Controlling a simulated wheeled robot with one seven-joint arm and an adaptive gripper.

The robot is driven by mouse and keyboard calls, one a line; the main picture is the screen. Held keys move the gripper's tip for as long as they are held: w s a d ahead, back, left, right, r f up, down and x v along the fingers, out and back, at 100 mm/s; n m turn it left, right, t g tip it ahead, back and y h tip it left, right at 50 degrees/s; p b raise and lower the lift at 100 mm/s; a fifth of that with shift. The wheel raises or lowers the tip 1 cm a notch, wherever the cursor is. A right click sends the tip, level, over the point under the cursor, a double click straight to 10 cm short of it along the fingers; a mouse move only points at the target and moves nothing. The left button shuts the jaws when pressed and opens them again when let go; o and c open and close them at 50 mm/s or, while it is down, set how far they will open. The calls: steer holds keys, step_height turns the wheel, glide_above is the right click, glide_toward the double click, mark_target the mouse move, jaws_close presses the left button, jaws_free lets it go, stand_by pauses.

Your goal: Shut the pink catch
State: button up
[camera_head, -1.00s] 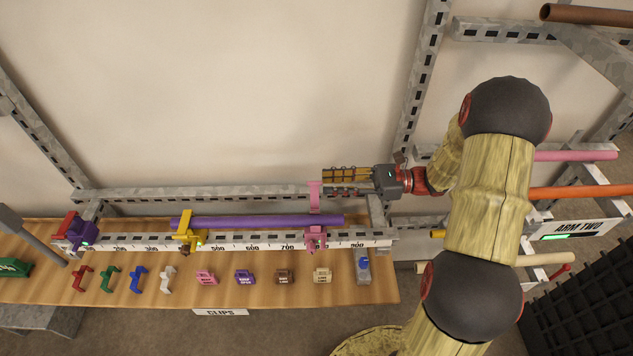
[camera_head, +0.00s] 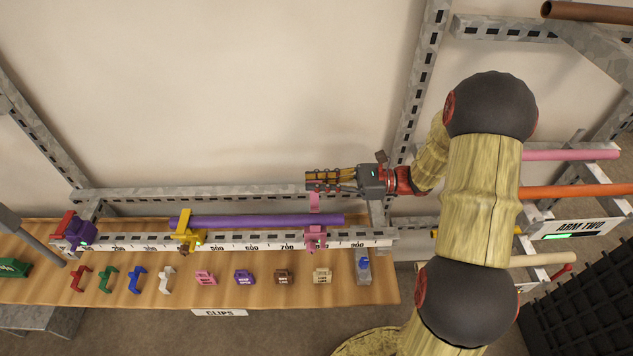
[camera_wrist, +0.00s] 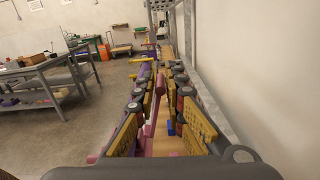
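The pink catch (camera_head: 315,238) sits near the right end of the numbered rail, around the purple pipe (camera_head: 258,221). Its pink arm (camera_head: 314,203) stands up from the far side, so the catch is open. My gripper (camera_head: 310,180) reaches in from the right at the top of this arm and covers its tip. In the wrist view my gripper (camera_wrist: 160,100) has its two padded fingers apart, with a pink upright piece (camera_wrist: 150,113) showing in the gap nearer the left finger. I cannot tell whether a finger touches it.
A yellow catch (camera_head: 186,235) with a raised arm and a purple catch (camera_head: 78,234) stand further left on the rail. Several coloured clips lie on the wooden shelf (camera_head: 190,294) in front. A grey frame bar (camera_head: 240,192) runs close behind; a wall is beyond.

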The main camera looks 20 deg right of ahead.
jaws_close()
stand_by(0.4)
steer(key=shift+s+a, duration=0.1)
steer(key=shift+a, duration=0.05)
